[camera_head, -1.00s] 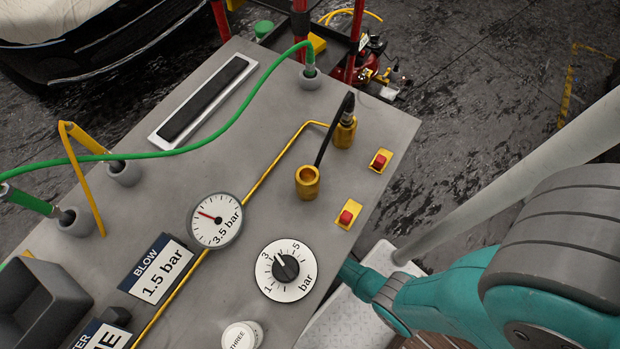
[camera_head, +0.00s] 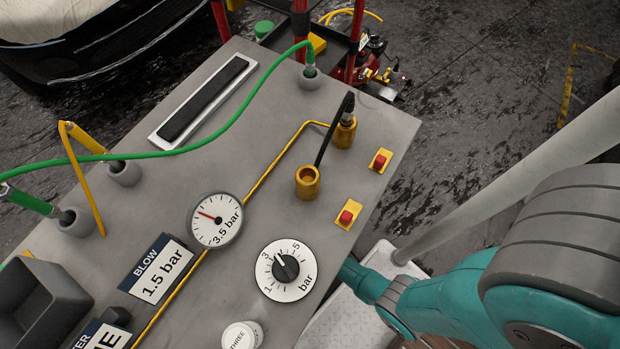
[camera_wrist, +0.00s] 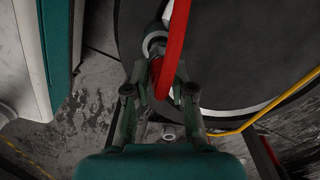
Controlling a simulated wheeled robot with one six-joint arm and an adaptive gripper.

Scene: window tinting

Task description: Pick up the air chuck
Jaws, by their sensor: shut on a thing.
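In the wrist view my gripper (camera_wrist: 161,72) is shut on a red piece with a grey ring-like end, which I take to be the air chuck (camera_wrist: 153,42). A red hose (camera_wrist: 179,45) runs up from between the fingers, in front of a large dark round surface. The fingers and hose hide part of the held piece. In the head view my gripper and the air chuck are out of sight.
A grey bench (camera_head: 290,130) carries a gauge (camera_head: 215,220), a dial (camera_head: 285,269), red buttons (camera_head: 347,217) and brass holders (camera_head: 307,182). A green hose (camera_head: 235,115) crosses it. A yellow hose (camera_wrist: 260,115) lies right of my gripper in the wrist view.

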